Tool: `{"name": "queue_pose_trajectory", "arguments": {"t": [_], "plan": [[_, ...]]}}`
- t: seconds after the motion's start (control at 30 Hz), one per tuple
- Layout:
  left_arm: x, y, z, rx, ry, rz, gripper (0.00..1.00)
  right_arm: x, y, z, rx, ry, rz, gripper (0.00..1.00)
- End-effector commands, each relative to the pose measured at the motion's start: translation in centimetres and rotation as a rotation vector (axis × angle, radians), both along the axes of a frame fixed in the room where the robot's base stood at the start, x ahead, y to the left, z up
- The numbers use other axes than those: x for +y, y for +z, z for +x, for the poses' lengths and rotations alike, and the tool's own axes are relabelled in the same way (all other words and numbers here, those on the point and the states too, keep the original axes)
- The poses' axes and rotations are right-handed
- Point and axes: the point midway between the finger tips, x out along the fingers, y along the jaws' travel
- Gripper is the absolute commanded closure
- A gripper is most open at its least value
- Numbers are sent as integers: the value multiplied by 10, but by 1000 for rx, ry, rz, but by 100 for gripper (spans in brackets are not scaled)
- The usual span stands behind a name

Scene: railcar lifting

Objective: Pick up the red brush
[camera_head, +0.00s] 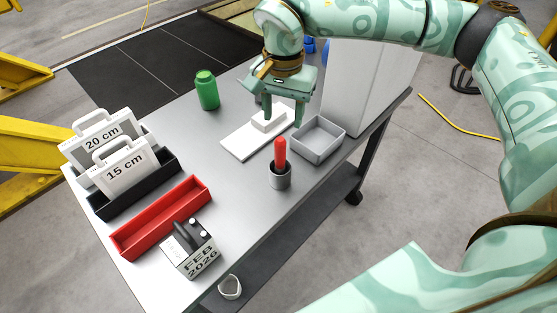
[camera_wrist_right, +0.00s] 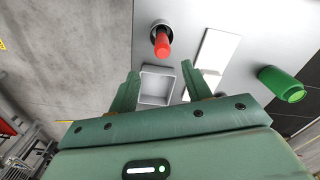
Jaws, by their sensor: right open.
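The red brush (camera_head: 280,152) stands upright in a small dark grey cup (camera_head: 280,180) near the right edge of the grey table (camera_head: 215,140). In the right wrist view the red brush (camera_wrist_right: 162,44) shows beyond my fingertips, its cup (camera_wrist_right: 153,28) around its far end. My right gripper (camera_head: 284,117) is open and empty. It hangs fingers down behind the brush, over the area of the white board and grey tray, apart from the brush. In the right wrist view its fingers (camera_wrist_right: 160,72) are spread wide. My left gripper is not in view.
A grey open tray (camera_head: 326,151) lies right of a white board (camera_head: 240,145) with a white block. A green canister (camera_head: 207,90) stands behind. A red bin (camera_head: 160,228), a black bin (camera_head: 140,192) with white plates, and a date block (camera_head: 192,255) fill the left. A tall grey box (camera_head: 365,80) stands behind right.

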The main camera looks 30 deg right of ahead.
Motion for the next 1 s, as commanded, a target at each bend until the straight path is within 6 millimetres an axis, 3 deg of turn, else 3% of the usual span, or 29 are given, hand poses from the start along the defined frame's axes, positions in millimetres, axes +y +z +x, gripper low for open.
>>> {"name": "queue_pose_trajectory", "arguments": {"t": [0.1,0.37,0.6,0.93,1.0], "plan": [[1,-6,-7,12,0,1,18,0,-29,0,3,-1,1,51],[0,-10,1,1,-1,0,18,1,-54,0,1,-1,1,51],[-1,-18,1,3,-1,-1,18,5,-92,0,2,0,1,51],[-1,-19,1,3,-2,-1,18,5,-100,0,-1,-1,0,51],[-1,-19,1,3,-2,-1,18,5,-100,0,-1,-1,0,71]]}}
